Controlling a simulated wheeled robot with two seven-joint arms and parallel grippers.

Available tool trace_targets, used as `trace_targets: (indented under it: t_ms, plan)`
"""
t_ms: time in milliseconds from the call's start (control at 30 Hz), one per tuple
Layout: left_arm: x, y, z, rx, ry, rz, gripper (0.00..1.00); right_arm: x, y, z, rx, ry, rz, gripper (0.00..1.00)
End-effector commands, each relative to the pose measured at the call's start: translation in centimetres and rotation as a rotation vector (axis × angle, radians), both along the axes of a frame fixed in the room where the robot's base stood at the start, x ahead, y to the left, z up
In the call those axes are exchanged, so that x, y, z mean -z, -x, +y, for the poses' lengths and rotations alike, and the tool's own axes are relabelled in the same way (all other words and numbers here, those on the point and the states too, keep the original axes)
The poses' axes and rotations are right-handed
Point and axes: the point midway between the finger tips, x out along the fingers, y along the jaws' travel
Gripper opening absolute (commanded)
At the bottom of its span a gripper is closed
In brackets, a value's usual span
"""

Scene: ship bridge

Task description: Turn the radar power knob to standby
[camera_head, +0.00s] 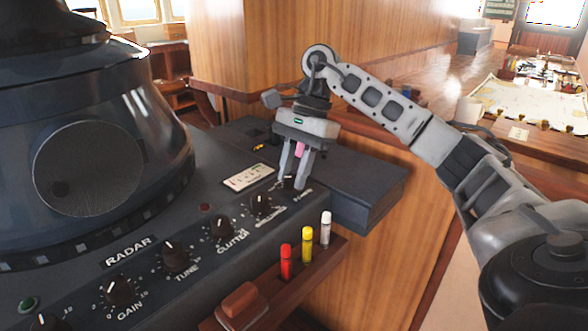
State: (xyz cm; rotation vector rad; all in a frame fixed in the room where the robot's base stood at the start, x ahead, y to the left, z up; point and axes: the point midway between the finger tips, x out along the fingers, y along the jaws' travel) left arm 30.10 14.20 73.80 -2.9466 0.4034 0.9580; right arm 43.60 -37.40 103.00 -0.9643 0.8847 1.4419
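The dark radar console carries a row of black knobs along its sloping front, from the gain knob (119,291) to the tune knob (176,257), the clutter knob (222,228) and another knob (261,204). The last knob (289,182) at the far right end of the row is partly hidden by my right gripper; its small label is too blurred to read. My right gripper (292,182) points down with its fingertips apart, on either side of this knob. I cannot tell whether they press on it. My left gripper is out of view.
A wooden rack (319,262) at the console's front edge holds a red marker (286,264), a yellow marker (307,246) and a white marker (325,229). The large radar hood (95,150) fills the left. A chart table (450,85) stands behind my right arm.

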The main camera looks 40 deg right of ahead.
Motion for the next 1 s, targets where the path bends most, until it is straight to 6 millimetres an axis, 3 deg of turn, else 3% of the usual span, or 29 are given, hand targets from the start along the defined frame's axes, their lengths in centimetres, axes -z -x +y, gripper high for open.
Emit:
trace_targets:
  t_ms: [367,1000]
  plan:
    - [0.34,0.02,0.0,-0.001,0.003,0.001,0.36,0.07,0.11,-0.04,0.073,0.001,0.001,0.04]
    - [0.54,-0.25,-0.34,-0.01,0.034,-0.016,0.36,0.06,0.37,0.01,0.57,0.001,-0.001,0.04]
